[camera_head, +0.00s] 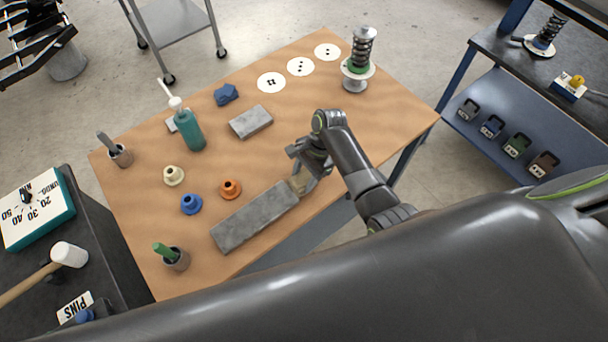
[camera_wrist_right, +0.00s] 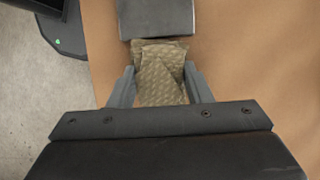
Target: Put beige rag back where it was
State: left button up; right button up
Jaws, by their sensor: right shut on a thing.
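The beige rag (camera_wrist_right: 160,75) has a patterned weave and looks folded. In the right wrist view it lies between the two fingers of my right gripper (camera_wrist_right: 160,88), which is shut on it. In the head view the rag (camera_head: 299,184) shows as a small tan patch below my right gripper (camera_head: 304,172), at the upper right end of a long grey block (camera_head: 254,218). The rag is beside that block's end; I cannot tell whether it touches the block or rests on the table. My left gripper is not in view.
The wooden table (camera_head: 390,110) also holds a shorter grey block (camera_head: 251,122), a blue rag (camera_head: 226,94), a teal bottle (camera_head: 189,131), an orange bushing (camera_head: 230,189), a blue bushing (camera_head: 191,204), a cream bushing (camera_head: 174,175) and a spring assembly (camera_head: 361,60). Free table lies right of the shorter block.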

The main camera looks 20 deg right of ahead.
jog(key=shift+f, duration=0.15)
jog(key=o, duration=1)
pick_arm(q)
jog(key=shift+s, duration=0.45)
pick_arm(e)
jog(key=shift+o, duration=0.2)
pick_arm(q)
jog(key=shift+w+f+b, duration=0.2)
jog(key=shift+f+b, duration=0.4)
pick_arm(e)
jog(key=v, duration=1.2)
jog(key=shift+r, duration=0.25)
